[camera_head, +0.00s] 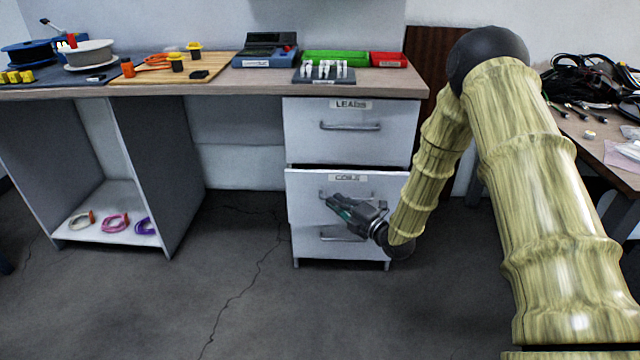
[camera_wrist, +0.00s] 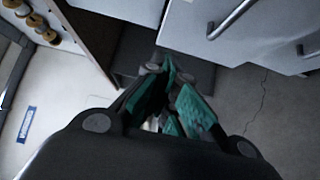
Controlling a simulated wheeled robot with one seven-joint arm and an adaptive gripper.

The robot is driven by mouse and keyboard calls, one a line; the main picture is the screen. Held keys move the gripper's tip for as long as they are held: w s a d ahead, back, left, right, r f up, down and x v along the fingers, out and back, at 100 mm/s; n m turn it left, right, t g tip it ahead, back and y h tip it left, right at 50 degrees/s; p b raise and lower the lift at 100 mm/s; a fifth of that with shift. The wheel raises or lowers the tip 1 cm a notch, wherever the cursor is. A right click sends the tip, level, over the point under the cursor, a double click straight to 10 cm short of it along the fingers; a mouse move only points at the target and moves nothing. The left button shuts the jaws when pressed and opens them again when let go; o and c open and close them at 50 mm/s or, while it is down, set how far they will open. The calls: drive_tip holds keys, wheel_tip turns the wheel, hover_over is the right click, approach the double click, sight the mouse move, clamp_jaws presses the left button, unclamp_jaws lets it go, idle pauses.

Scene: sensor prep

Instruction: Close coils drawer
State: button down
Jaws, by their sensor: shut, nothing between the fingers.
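The coils drawer (camera_head: 300,185), a pale front with a label reading COILS, sits below the LEADS drawer (camera_head: 300,130) in the white cabinet under the desk. A dark gap shows above its front, which stands a little forward of the drawer above. My gripper (camera_head: 335,205) is in front of it, partly covering its handle; I cannot tell whether it touches. In the wrist view my gripper's green-padded fingers (camera_wrist: 172,75) are shut with nothing held. Pale fronts with bar handles (camera_wrist: 232,18) are at upper right there. The inside of the drawer is hidden.
The desk (camera_head: 250,88) carries spools, a wooden board, a blue case and green and red trays. An open shelf (camera_head: 100,225) with coiled cables stands at left. A side table (camera_head: 600,130) with cables is at right. The floor (camera_head: 220,300) in front is clear.

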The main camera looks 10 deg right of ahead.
sight(313, 173)
drive_tip(key=shift+w+d+b+x, duration=0.25)
drive_tip(key=shift+d+b+x, duration=0.25)
drive_tip(key=shift+x, duration=1.65)
drive_tip(key=shift+w+d+b+x, duration=0.3)
drive_tip(key=shift+b+x, duration=0.4)
drive_tip(key=shift+x, duration=1.4)
drive_tip(key=shift+w+d+b+x, duration=0.15)
drive_tip(key=shift+d+b+x, duration=0.4)
drive_tip(key=shift+x, duration=1.6)
drive_tip(key=shift+a, duration=0.1)
drive_tip(key=shift+w+d, duration=0.2)
drive_tip(key=shift+w, duration=0.45)
drive_tip(key=shift+w+d, duration=0.15)
drive_tip(key=shift+w, duration=0.45)
